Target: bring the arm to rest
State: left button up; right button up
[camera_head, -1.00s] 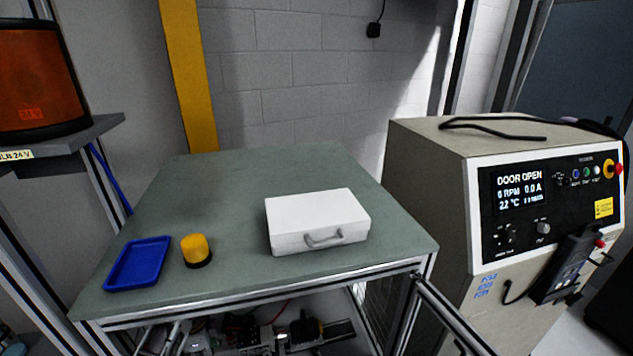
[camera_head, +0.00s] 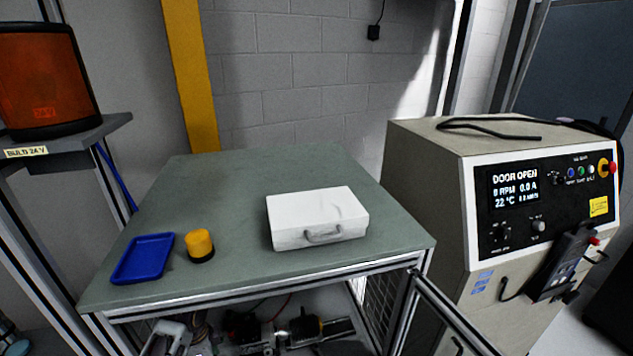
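Neither of my grippers can be clearly made out in the head view, and no arm reaches over the table. On the green-grey table top (camera_head: 250,171) stands a white case (camera_head: 310,214) with a grey handle on its front side; its lid is shut. A yellow cylinder with a black base (camera_head: 200,245) stands upright to the left of the case. A blue tray (camera_head: 144,258) lies at the table's front left, beside the yellow cylinder, and is empty.
A beige machine (camera_head: 430,190) stands at the right; its display (camera_head: 514,189) reads DOOR OPEN. At the left, a shelf (camera_head: 75,138) bears an orange-fronted box (camera_head: 43,78). Below the table top are mechanical parts (camera_head: 290,328). The table's back half is clear.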

pick_arm(q)
jog(key=s+d+r+n+t, duration=0.2)
jog(key=s+d+n, duration=0.1)
jog(key=s+n, duration=0.3)
jog(key=s+d+r+n+t, duration=0.1)
jog(key=s+d+r+n, duration=0.2)
jog(key=s+n, duration=0.35)
notch_tip(320, 180, down, 36)
jog(key=s+r+g+b, duration=0.1)
jog(key=s+b, duration=0.1)
jog(key=s, duration=0.1)
jog(key=s+a+f+b, duration=0.1)
jog(key=s+a+f, duration=0.1)
jog(key=s+f, duration=0.9)
jog(key=s+a+f+g+b, duration=0.1)
jog(key=s+f, duration=0.9)
jog(key=s, duration=0.1)
jog(key=shift+a+f+m, duration=0.4)
jog(key=shift+m, duration=0.05)
jog(key=shift+w, duration=0.1)
dwell(1.0)
